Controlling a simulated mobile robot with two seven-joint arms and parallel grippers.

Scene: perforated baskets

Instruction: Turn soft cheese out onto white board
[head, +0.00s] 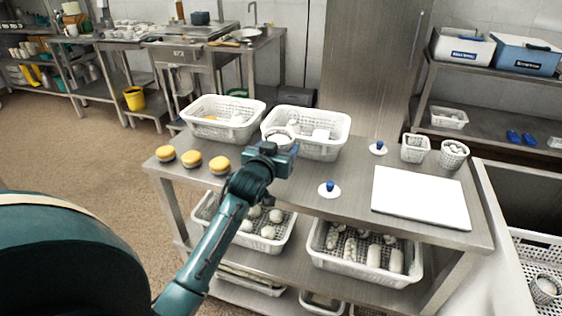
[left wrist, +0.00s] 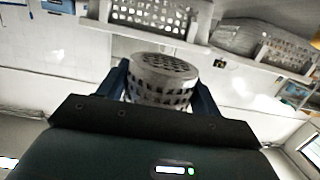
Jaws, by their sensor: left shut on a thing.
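The white board (head: 421,198) lies flat and bare on the right part of the steel table. My left gripper (head: 280,150) is in front of the right-hand white crate at the table's back. It is shut on a small round perforated basket (head: 281,134), held at the crate's front rim in the picture. In the left wrist view the perforated basket (left wrist: 163,80) sits between the two dark fingers, its holed wall and a holed round face showing. I cannot see any soft cheese inside it. My right gripper is not in view.
Two white crates (head: 222,106) (head: 336,118) stand at the table's back. Yellow cheeses (head: 192,163) sit at the left. Blue-knobbed white discs (head: 330,192) and two small perforated baskets (head: 415,149) (head: 453,155) are nearer the board. Filled crates (head: 365,272) stand on the lower shelf.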

